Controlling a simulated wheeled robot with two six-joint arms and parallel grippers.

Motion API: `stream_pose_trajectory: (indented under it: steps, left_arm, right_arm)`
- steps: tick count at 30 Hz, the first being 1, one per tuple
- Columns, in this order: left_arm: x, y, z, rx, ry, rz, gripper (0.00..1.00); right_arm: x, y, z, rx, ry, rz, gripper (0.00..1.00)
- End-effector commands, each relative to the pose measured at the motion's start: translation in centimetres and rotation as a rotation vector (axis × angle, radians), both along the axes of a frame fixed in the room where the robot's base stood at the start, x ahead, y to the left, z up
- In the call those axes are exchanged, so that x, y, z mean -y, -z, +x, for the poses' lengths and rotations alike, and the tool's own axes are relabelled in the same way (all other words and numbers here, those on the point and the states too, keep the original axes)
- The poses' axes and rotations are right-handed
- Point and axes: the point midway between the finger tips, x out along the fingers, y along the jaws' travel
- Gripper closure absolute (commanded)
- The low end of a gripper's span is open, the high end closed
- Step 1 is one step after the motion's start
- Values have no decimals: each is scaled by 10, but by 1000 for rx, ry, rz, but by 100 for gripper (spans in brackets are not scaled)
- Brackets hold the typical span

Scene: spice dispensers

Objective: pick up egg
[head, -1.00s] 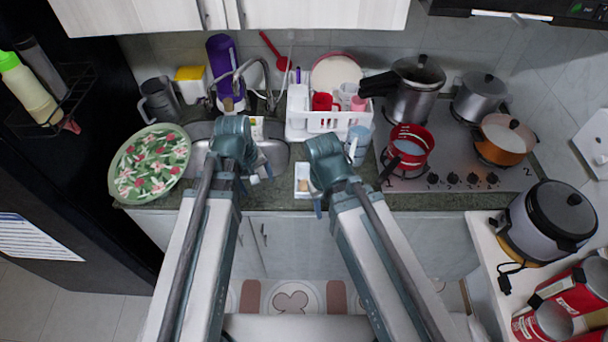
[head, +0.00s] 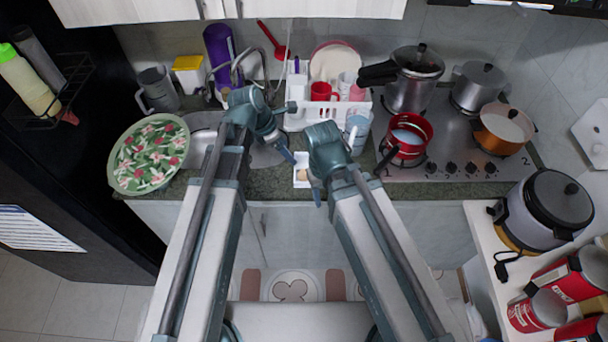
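The egg (head: 303,175) appears as a small tan shape in a small white tray (head: 299,184) on the counter's front edge. The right arm partly hides the tray. My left gripper (head: 289,132) is above and left of the tray, over the sink's right side. Its fingers look spread apart, with nothing seen between them. My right gripper (head: 316,190) is at the tray's right side, pointing down. Its fingers are mostly hidden by its own wrist, so its opening cannot be told.
A white dish rack (head: 299,122) with cups stands behind the tray. A blue cup (head: 358,127) is close to my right wrist. A red pot (head: 408,137) sits on the stove (head: 455,150). A floral plate (head: 149,153) lies left of the sink (head: 203,133).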

Motion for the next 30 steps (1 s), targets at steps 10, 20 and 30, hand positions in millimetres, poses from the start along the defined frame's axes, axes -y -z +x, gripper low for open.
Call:
stream_pose_trajectory:
  steps: [10, 20, 30]
  left_arm:
    - [11, 37, 5, 1, 5, 1, 15]
    - [28, 79, 12, 1, 5, 2, 15]
    - [31, 84, 12, 1, 4, 2, 15]
  right_arm:
    - [0, 37, 0, 0, -7, -1, 50]
    - [0, 79, 0, 0, -7, -2, 50]
    - [0, 84, 0, 0, -7, -2, 50]
